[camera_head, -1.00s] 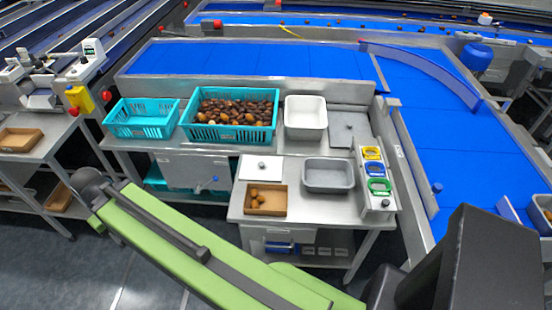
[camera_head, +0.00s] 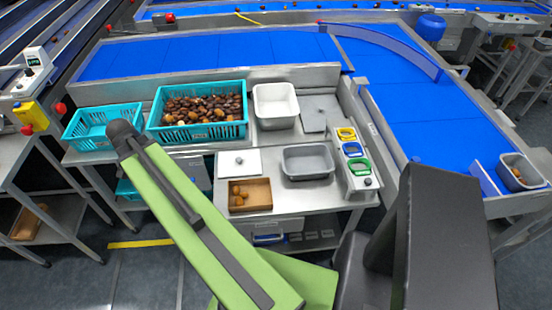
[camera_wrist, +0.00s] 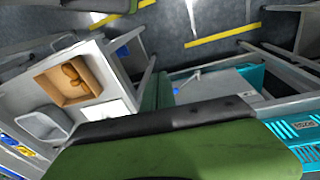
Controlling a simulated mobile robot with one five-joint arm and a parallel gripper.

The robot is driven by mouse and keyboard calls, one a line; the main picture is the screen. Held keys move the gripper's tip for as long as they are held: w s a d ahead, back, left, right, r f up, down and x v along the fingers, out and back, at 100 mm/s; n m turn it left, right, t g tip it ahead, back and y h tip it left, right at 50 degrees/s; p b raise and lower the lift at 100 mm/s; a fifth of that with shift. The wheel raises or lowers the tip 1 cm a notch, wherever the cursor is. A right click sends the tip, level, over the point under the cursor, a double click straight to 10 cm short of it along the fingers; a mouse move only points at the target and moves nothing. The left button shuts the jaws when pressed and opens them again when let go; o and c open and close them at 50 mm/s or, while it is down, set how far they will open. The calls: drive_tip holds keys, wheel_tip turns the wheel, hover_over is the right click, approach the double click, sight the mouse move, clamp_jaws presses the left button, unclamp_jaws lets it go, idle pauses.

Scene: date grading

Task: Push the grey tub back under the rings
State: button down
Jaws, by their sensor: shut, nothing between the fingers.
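An empty grey tub (camera_head: 308,162) sits on the steel bench, just left of the ring stand (camera_head: 363,182). The stand carries a yellow ring (camera_head: 347,134), a blue ring (camera_head: 353,149) and a green ring (camera_head: 360,166) in a row. The tub stands beside the rings, not beneath them. It also shows at the left of the wrist view (camera_wrist: 45,124). Another grey tub (camera_head: 521,173), holding some dates, is at the far right beside the blue belt. My green arm is raised at the left of the head view; my gripper's fingers are not visible in either current view.
A wooden tray (camera_head: 250,195) with a few dates and a white plate (camera_head: 240,162) lie left of the empty tub. Behind are a white tub (camera_head: 275,105), a turquoise crate of dates (camera_head: 198,110) and an empty turquoise crate (camera_head: 102,126). Floor is open in front.

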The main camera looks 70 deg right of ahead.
drive_tip(key=s+d+r+m+g, duration=0.2)
drive_tip(key=s+d+m, duration=1.5)
drive_tip(key=s+d, duration=0.8)
drive_tip(key=b+x, duration=0.6)
drive_tip(key=x, duration=0.1)
drive_tip(key=a+b+x, duration=0.1)
drive_tip(key=b+x, duration=0.2)
drive_tip(key=shift+s+d+f, duration=0.1)
drive_tip(key=shift+s+f, duration=0.1)
drive_tip(key=shift+f, duration=0.15)
drive_tip(key=s, duration=0.1)
drive_tip(key=s+d, duration=0.1)
drive_tip(key=s, duration=0.1)
drive_tip(key=shift+d+r, duration=0.1)
drive_tip(key=shift+d, duration=0.15)
drive_tip(key=shift+s+d, duration=0.2)
drive_tip(key=shift+s, duration=0.2)
